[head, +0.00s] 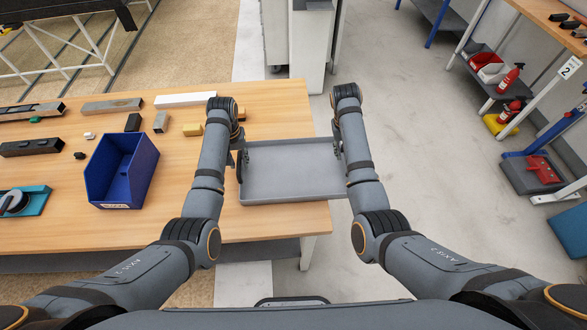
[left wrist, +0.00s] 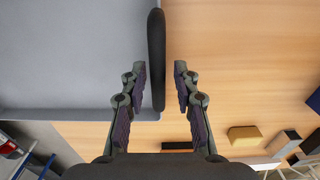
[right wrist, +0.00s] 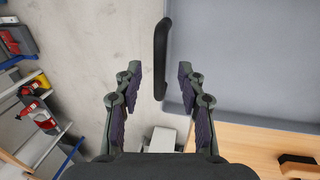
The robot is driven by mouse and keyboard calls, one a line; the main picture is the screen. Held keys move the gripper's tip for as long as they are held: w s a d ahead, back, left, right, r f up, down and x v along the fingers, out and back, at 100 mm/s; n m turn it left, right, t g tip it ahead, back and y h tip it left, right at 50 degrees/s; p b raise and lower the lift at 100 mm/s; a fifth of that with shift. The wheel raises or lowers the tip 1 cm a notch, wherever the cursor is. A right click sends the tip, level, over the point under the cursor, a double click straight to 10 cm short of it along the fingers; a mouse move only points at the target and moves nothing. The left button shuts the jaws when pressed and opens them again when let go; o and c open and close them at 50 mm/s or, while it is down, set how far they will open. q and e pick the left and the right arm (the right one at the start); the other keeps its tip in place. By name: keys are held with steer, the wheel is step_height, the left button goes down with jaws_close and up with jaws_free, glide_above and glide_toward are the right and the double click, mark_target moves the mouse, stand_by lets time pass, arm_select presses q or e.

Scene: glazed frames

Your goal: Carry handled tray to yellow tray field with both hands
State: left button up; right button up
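The grey handled tray (head: 292,176) lies at the right end of the wooden table, its right side reaching past the table edge. It looks empty. Its black handles show in the left wrist view (left wrist: 156,50) and the right wrist view (right wrist: 161,50). My left gripper (left wrist: 160,78) is open, with its fingers on either side of the left handle and gaps visible. My right gripper (right wrist: 157,80) is open, with its fingers on either side of the right handle. I cannot tell how far above the handles the fingertips are. I cannot make out a yellow tray field.
A blue bin (head: 122,172) stands on the table (head: 180,225) left of the tray. A yellow block (head: 193,129) and several metal bars lie behind and left. A grey cabinet (head: 300,45) stands beyond the table. Floor to the right is clear up to shelving with red extinguishers (head: 509,79).

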arm_select(q)
step_height(320, 180, down, 4)
steer(key=shift+r, duration=0.2)
arm_select(e)
steer(key=f, duration=0.3)
steer(key=shift+s+d+f, duration=0.1)
steer(key=shift+d+f, duration=0.15)
steer(key=shift+d, duration=0.15)
arm_select(q)
steer(key=shift+f, duration=0.45)
arm_select(e)
steer(key=shift+f, duration=0.4)
arm_select(q)
steer(key=shift+r, duration=0.1)
steer(key=c, duration=0.5)
arm_select(e)
steer(key=c, duration=0.5)
arm_select(q)
jaws_close()
arm_select(e)
jaws_close()
steer(key=shift+d, duration=0.1)
